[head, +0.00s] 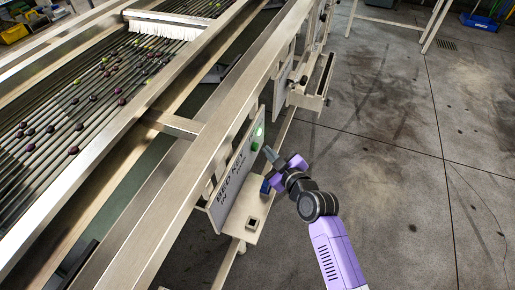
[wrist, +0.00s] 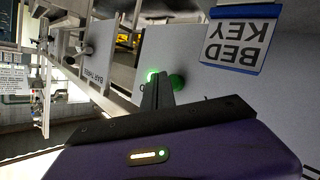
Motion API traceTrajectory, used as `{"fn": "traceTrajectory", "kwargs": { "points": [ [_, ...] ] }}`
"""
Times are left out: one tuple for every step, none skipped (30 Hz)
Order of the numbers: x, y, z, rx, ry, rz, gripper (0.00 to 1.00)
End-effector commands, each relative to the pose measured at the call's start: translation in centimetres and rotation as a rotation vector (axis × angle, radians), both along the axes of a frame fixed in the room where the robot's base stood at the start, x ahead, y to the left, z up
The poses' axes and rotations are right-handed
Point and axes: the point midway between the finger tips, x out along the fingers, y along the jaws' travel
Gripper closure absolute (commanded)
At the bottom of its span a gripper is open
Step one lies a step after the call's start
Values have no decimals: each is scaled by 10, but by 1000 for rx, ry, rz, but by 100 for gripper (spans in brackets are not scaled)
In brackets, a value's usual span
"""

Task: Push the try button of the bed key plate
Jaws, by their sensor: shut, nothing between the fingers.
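The bed key plate (head: 236,172) is a pale upright panel with dark lettering on the side of the machine frame. In the wrist view its white label (wrist: 238,42) reads BED KEY, upside down. A round green button (wrist: 178,82) stands out from the plate, with a bright green glow beside it. The button also shows in the head view (head: 255,144), towards the plate's far end. My gripper (head: 268,152) is shut and empty, its tips pointing at the plate close to the button. In the wrist view the fingers (wrist: 156,84) partly cover the green area; contact cannot be told.
A pale ledge (head: 241,228) below the plate carries a small dark square fitting (head: 253,222). Another panel, marked BAR THREE (wrist: 88,62), is farther along the frame. The roller bed (head: 95,90) with small dark fruit lies left. The concrete floor (head: 400,190) at right is open.

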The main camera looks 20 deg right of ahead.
Motion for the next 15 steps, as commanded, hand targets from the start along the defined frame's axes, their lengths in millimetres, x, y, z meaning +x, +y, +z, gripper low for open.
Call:
{"fn": "traceTrajectory", "kwargs": {
  "points": [
    [0,0,0,0,0,0,100],
    [0,0,0,0,0,0,100],
    [0,0,0,0,0,0,100],
    [0,0,0,0,0,0,100],
    [0,-1,0,0,-1,-1,100],
    [-1,-2,-1,0,0,-1,100],
    [-2,-3,-1,0,0,-1,100],
    [-3,-5,-2,0,1,-3,100],
    [-5,-8,-3,0,0,-4,100],
    [-6,-10,-3,0,0,-5,100],
    [-8,-12,-4,1,1,-4,100],
    [-10,-15,-3,1,0,-4,100],
    [-11,-17,-3,0,-1,-4,100],
    [-13,-19,-3,-1,-1,-3,100],
    [-15,-22,-3,-1,0,-2,100]
  ]
}}
